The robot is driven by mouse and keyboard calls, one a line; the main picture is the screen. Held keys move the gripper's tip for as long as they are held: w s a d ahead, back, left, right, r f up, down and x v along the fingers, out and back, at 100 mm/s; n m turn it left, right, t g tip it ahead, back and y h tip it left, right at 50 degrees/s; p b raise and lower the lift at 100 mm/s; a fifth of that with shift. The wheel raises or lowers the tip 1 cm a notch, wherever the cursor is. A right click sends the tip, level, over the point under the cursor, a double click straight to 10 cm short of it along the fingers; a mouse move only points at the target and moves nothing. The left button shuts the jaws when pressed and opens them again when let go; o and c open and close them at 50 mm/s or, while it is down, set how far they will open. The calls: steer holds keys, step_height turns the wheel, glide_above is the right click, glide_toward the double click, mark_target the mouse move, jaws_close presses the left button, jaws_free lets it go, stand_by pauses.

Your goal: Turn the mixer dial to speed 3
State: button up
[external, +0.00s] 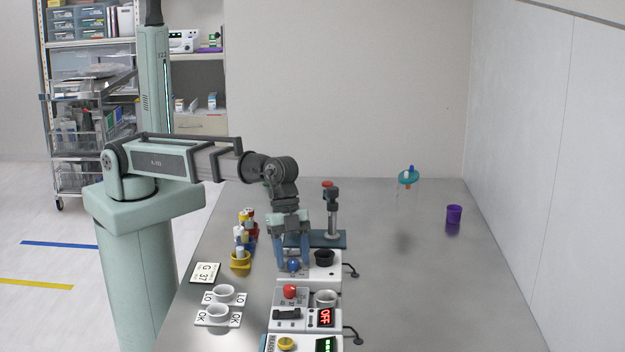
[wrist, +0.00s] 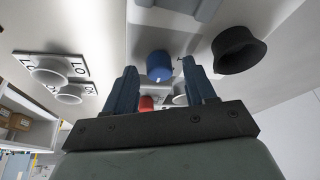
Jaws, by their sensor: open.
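The mixer appears to be the white unit (external: 325,273) with a black cup (external: 324,258) on top. Its blue dial (external: 293,266) is at the left of the unit. My gripper (external: 291,254) points down over the dial, its two blue fingers apart. In the wrist view the dial (wrist: 160,66) shows in the gap between the open fingertips, and the black cup (wrist: 238,50) is to their right. I cannot tell whether the fingers touch the dial. The speed marks and the dial's setting cannot be read.
Nearer the camera are a unit with a red knob (external: 290,291) and an OFF display (external: 326,317), and one with a yellow knob (external: 286,343). White cups (external: 223,293) stand left. A stand (external: 332,213) is behind. A purple cup (external: 454,214) is right; the table's right side is mostly clear.

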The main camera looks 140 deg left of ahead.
steer(key=v, duration=1.3)
steer(key=shift+s+r, duration=0.25)
steer(key=shift+r, duration=0.05)
